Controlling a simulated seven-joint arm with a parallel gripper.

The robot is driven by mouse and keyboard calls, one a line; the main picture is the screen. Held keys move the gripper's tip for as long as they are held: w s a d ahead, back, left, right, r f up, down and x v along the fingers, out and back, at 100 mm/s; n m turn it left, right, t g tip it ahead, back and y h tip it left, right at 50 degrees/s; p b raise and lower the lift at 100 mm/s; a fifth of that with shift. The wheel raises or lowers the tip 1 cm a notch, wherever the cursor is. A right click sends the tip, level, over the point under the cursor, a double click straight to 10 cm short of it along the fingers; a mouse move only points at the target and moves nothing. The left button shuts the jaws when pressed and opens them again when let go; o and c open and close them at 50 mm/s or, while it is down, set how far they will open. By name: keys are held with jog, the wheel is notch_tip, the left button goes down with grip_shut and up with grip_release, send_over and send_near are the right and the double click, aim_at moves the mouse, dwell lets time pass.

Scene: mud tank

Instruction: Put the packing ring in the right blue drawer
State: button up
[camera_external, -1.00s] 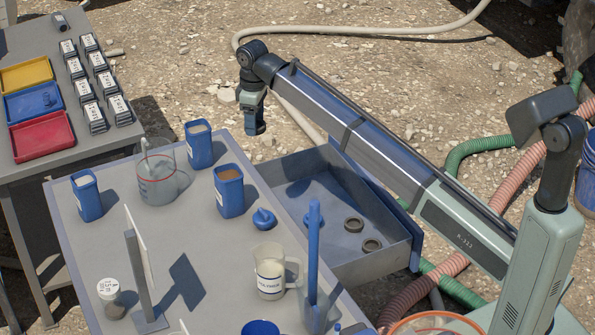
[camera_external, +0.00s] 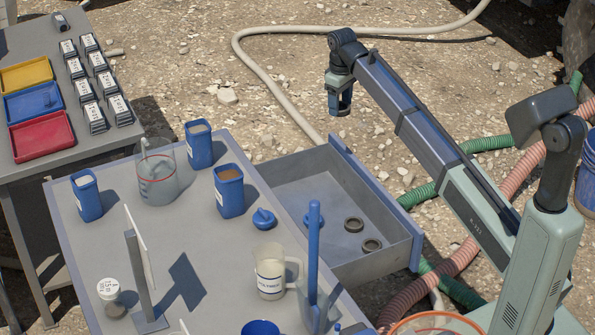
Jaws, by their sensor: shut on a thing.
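The drawer (camera_external: 283,192), grey with a blue front, stands pulled out from the right side of the grey table. Two dark brown rings, one farther back (camera_external: 353,224) and one nearer the front (camera_external: 371,245), lie apart on its floor. My gripper (camera_external: 340,110) points down in the air, up and right of the drawer in the picture. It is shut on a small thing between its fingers. The thing is too small to make out, so I cannot tell whether it is a packing ring.
The table (camera_external: 105,245) carries blue canisters (camera_external: 229,190), a clear beaker (camera_external: 157,175), a white-filled jug (camera_external: 270,275), a blue stopper (camera_external: 263,218) and an upright panel (camera_external: 142,260). A side table holds yellow, blue and red trays (camera_external: 40,135). Hoses lie on the gravel.

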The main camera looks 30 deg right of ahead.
aim_at(336, 206)
notch_tip(336, 206, down, 35)
jog(key=shift+f, duration=0.1)
dwell(0.5)
jog(key=shift+f, duration=0.2)
jog(key=o, duration=1)
jog(key=shift+r, duration=0.1)
notch_tip(336, 206, up, 12)
jog(key=shift+r, duration=0.1)
